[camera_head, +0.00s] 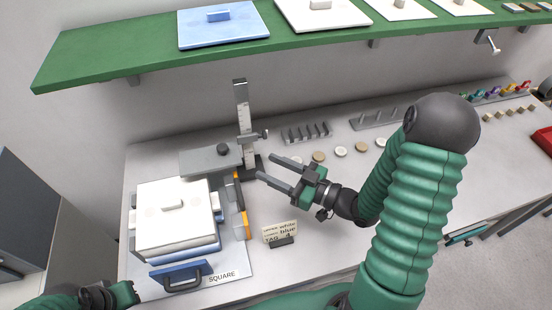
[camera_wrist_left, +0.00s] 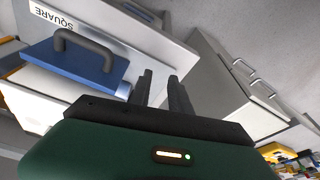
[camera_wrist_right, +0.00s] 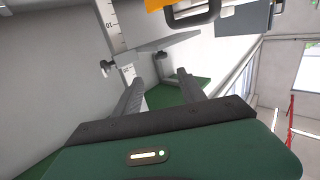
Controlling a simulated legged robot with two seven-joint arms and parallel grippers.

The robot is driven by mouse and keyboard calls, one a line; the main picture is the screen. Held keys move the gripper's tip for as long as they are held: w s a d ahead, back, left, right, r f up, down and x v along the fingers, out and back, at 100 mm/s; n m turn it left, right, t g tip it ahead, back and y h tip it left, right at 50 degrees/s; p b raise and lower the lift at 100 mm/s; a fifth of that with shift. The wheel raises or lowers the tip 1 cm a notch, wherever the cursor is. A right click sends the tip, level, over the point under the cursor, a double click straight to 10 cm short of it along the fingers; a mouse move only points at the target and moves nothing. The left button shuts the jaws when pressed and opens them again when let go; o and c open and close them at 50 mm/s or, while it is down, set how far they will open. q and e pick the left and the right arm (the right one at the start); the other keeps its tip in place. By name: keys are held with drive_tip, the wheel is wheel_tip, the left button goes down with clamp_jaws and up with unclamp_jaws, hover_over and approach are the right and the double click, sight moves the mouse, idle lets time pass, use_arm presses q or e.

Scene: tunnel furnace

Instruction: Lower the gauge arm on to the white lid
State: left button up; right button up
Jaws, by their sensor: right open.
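The white lid (camera_head: 160,228) with its small white handle sits on a blue-and-white box at the left of the bench. The gauge arm (camera_head: 200,163), a flat grey plate with a black knob, reaches left from the upright scale post (camera_head: 242,105). It appears above the lid's back edge; its height over the lid is hard to judge. My right gripper (camera_head: 264,164) is open and empty, its fingertips near the post's foot. The right wrist view shows the post (camera_wrist_right: 118,35) and a clamp screw (camera_wrist_right: 106,67) beyond the fingers. My left gripper (camera_wrist_left: 160,76) is open and empty near the blue handled block (camera_wrist_left: 75,65).
A card stand (camera_head: 281,235) stands near the front of the bench, below my right gripper. Round discs (camera_head: 318,156) and a pegged rack (camera_head: 307,133) lie to the right. A green shelf (camera_head: 150,55) overhangs the back. A grey cabinet (camera_head: 35,225) stands left.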

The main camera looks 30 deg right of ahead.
use_arm(q)
drive_tip(key=shift+s+r, duration=0.1)
drive_tip(key=shift+r, duration=0.35)
use_arm(e)
drive_tip(key=shift+s+d, duration=0.25)
drive_tip(key=shift+s, duration=0.35)
drive_tip(key=shift+o, duration=0.2)
